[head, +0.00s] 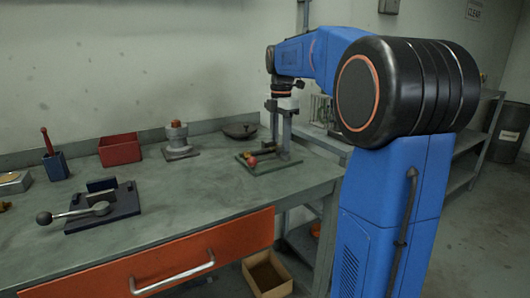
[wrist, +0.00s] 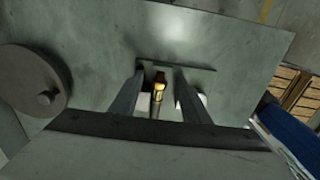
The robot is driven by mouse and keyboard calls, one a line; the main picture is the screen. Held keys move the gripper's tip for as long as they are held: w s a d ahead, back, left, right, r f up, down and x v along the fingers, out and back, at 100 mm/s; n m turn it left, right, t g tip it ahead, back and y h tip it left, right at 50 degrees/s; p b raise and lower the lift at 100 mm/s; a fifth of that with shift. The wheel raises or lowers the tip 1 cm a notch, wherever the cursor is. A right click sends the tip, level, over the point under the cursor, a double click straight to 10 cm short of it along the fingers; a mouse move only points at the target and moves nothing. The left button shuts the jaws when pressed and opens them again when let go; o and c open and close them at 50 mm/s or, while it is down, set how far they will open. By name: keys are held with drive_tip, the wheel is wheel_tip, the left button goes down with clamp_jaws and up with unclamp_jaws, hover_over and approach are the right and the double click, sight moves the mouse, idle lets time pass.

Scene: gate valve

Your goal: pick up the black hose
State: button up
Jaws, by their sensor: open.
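I cannot make out a black hose for certain in either view. My gripper (head: 280,150) points down at the right end of the bench, over a flat grey plate (head: 285,167) with small parts. In the wrist view my open gripper (wrist: 160,72) has its fingers on both sides of a small brass-coloured piece with a dark end (wrist: 158,88). A gap shows beside each finger. I cannot tell whether this piece belongs to the hose. A small red round part (head: 252,161) lies on the plate, left of the fingers.
A dark round lid (head: 240,130) lies behind the plate; a grey flanged part (head: 178,141) and red bin (head: 120,149) stand further left. A lever fixture (head: 103,204) is at front left. The bench between is clear. An open cardboard box (head: 267,274) is below.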

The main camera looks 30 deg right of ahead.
drive_tip(key=shift+f, duration=0.15)
clamp_jaws()
